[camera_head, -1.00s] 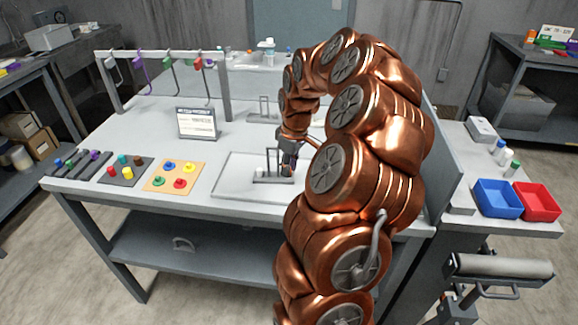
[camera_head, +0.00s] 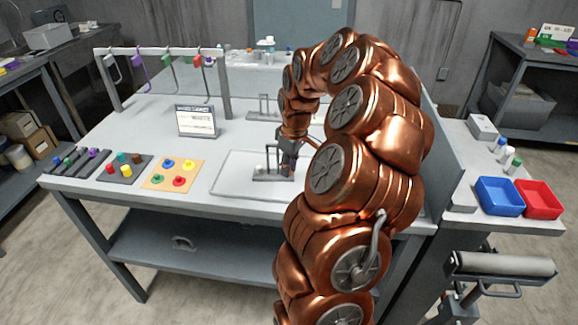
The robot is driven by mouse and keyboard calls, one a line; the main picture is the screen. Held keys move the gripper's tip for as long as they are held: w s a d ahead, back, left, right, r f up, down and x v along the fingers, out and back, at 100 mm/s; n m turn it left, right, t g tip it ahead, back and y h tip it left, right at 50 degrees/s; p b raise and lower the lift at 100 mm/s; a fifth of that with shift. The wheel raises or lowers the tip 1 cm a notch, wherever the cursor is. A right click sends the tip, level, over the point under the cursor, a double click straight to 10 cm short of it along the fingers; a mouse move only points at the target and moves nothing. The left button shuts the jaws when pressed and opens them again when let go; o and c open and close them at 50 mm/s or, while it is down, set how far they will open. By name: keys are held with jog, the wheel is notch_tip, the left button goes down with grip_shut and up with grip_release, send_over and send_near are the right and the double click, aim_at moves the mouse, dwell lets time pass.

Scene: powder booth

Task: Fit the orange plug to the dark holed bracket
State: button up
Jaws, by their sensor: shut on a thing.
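The dark holed bracket (camera_head: 264,179) stands on a pale tray (camera_head: 228,185) at the front middle of the bench. It has a flat base and thin uprights, with a small white piece (camera_head: 259,169) at its left. My gripper (camera_head: 288,172) points down at the bracket's right side and hides part of it. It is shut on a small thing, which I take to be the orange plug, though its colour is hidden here. I cannot tell whether the held thing touches the bracket.
Left of the tray are a tan board (camera_head: 150,182) and a dark board (camera_head: 112,178) with coloured pieces. A sign (camera_head: 197,121) stands behind. A similar dark stand (camera_head: 262,115) is farther back. A hook rail (camera_head: 160,54) is at the back left.

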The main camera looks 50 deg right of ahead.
jog(key=o, duration=0.8)
notch_tip(320, 180, up, 12)
jog(key=s, duration=0.1)
jog(key=shift+s+d, duration=0.15)
jog(key=shift+s, duration=0.05)
